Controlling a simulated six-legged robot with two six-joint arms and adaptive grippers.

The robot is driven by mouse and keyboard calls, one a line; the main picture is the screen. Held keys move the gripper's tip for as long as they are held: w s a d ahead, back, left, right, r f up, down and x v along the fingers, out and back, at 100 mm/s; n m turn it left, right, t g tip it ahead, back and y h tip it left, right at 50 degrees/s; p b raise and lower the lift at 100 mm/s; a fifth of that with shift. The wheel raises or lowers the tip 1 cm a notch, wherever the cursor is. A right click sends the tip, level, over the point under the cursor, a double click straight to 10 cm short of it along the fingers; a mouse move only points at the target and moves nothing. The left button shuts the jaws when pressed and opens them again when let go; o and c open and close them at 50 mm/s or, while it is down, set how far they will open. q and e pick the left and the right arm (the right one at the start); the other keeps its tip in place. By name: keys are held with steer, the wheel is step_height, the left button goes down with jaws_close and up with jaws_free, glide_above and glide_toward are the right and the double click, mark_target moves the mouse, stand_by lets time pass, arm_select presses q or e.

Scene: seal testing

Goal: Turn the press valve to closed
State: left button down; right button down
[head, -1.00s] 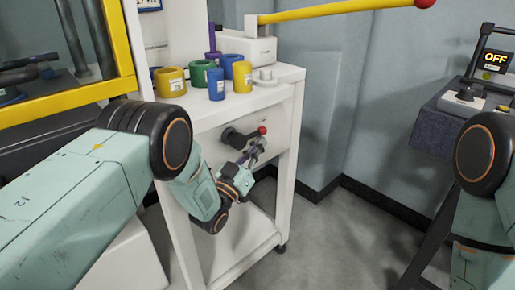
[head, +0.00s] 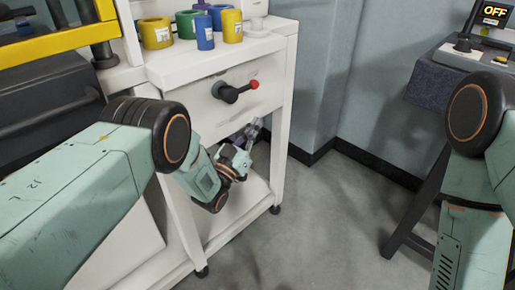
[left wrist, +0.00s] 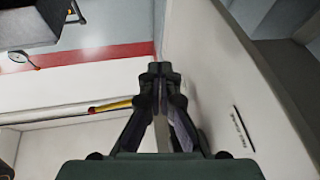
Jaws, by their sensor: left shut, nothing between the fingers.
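The press valve (head: 230,93) is a black knob and handle with a red ball tip, on the white front panel of the cart. Its handle points right and slightly up. My left gripper (head: 255,128) is below the valve handle, apart from it in the picture, at the cart's open lower bay. It is shut and empty. In the left wrist view its closed fingers (left wrist: 160,72) point up beside a white panel. The valve cannot be made out clearly there. My right gripper is out of view.
The white cart (head: 275,45) carries blue, green, yellow and purple rings and cylinders on top. A yellow-framed press stands at left. At right is a dark bench (head: 432,82) with an OFF display (head: 494,12). Grey floor (head: 320,215) between them is clear.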

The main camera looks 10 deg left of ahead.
arm_select(q)
step_height(320, 180, down, 6)
steer(key=shift+s+d, duration=0.4)
steer(key=shift+d, duration=0.05)
steer(key=shift+f, duration=0.1)
